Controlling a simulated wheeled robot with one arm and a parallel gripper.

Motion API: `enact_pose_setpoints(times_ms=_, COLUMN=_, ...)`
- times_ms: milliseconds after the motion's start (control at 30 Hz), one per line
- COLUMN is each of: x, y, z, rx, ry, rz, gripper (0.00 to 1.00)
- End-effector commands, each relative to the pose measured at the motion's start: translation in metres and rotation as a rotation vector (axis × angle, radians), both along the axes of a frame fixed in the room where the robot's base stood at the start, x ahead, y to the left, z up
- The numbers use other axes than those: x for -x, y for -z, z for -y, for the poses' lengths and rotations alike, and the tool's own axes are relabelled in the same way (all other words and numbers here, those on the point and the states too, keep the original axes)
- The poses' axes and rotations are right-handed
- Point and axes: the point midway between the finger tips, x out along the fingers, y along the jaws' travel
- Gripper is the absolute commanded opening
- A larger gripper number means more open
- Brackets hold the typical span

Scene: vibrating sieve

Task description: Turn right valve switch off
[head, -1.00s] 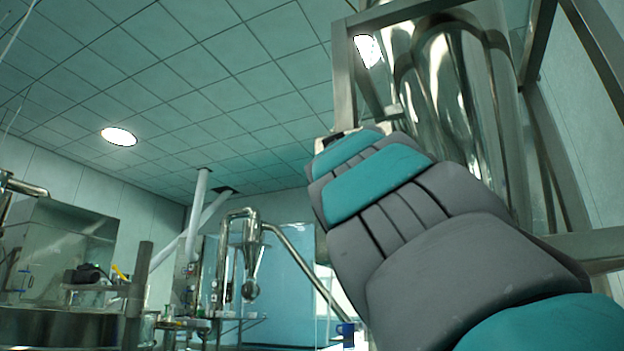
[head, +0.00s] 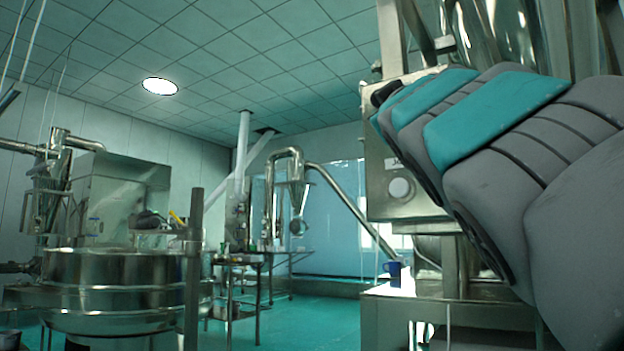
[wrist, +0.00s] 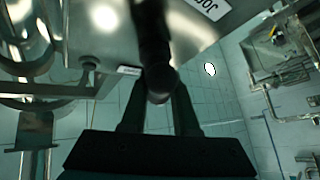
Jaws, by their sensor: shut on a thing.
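In the wrist view, a dark switch handle (wrist: 152,45) stands out from a steel box face, its rounded end towards the camera. My gripper (wrist: 158,92) has its two dark fingers on either side of this end and is shut on it. The steel control box (head: 377,190) shows in the head view, partly behind my arm, with a round pale knob (head: 400,188) on its face. A dark piece (head: 383,92) shows by the box's upper edge; I cannot tell whether it is handle or gripper. The exact turn of the switch is unclear.
A steel bench (head: 385,310) with a blue mug (head: 393,269) stands below the box. A large round steel sieve (head: 115,280) is at left, with a thin post (head: 193,270) beside it. Green floor (head: 295,318) lies open between them.

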Motion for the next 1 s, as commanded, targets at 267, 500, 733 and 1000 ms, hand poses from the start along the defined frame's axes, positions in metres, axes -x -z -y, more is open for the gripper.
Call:
enact_pose_setpoints(times_ms=267, x=0.000, y=0.001, z=0.000, rx=0.001, ry=0.001, rz=-0.002, gripper=0.51)
enact_pose_setpoints(times_ms=500, x=0.000, y=0.001, z=0.000, rx=-0.001, ry=0.001, rz=-0.002, gripper=0.58)
enact_pose_setpoints(times_ms=733, x=0.004, y=0.003, z=0.000, rx=0.001, ry=0.001, rz=-0.001, gripper=0.58)
enact_pose_setpoints(times_ms=1000, x=0.028, y=0.015, z=-0.002, rx=0.001, ry=0.002, rz=0.001, gripper=0.58)
